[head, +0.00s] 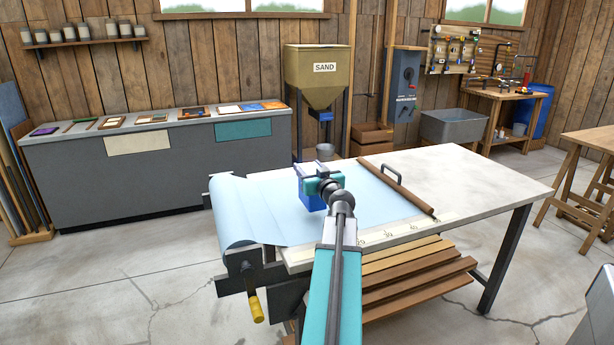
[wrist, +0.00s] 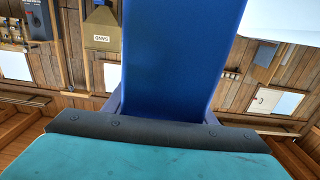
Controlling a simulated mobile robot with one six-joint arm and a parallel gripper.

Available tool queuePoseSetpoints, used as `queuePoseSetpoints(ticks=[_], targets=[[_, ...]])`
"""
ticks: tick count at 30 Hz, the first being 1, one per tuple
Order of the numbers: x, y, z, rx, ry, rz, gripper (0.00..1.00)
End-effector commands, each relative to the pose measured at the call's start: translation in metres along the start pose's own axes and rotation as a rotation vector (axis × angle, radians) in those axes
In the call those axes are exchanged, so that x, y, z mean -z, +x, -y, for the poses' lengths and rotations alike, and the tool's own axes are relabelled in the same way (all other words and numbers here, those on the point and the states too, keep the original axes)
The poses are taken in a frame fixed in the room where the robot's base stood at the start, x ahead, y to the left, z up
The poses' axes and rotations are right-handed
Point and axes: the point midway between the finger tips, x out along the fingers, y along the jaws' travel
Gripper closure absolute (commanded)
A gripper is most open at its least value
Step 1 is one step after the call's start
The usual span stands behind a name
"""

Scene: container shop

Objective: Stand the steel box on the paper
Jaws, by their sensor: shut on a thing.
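The paper (head: 372,202) is a pale blue sheet spread over the left part of the table, running from a roll (head: 232,212) at the table's left end. My gripper (head: 318,178) is over the paper, shut on a blue box (head: 312,202), the only box in its jaws. In the wrist view the blue box (wrist: 183,55) fills the middle, beyond my dark gripper plate. Its lower part shows below the jaws in the head view. I cannot tell whether its base touches the paper. My gripper and arm hide part of the box and paper.
A wooden bar (head: 397,190) lies across the paper's right edge. The pale table top (head: 470,180) is bare to its right. Wooden boards (head: 415,275) lie under the table. A yellow-handled crank (head: 256,308) hangs at the near left corner. A grey counter (head: 80,180) stands behind.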

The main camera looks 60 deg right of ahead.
Motion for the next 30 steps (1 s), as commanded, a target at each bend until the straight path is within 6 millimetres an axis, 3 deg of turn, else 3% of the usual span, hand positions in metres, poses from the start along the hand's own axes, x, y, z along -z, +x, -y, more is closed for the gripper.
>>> queuePoseSetpoints(ticks=[8,14,22,30], targets=[[0.001,0.000,0.000,0.000,0.001,-0.002,1.00],[0.001,0.013,0.008,0.001,0.001,-0.001,1.00],[-0.029,0.011,0.007,0.000,0.002,-0.001,1.00],[-0.035,0.011,0.007,-0.001,0.001,-0.002,1.00]])
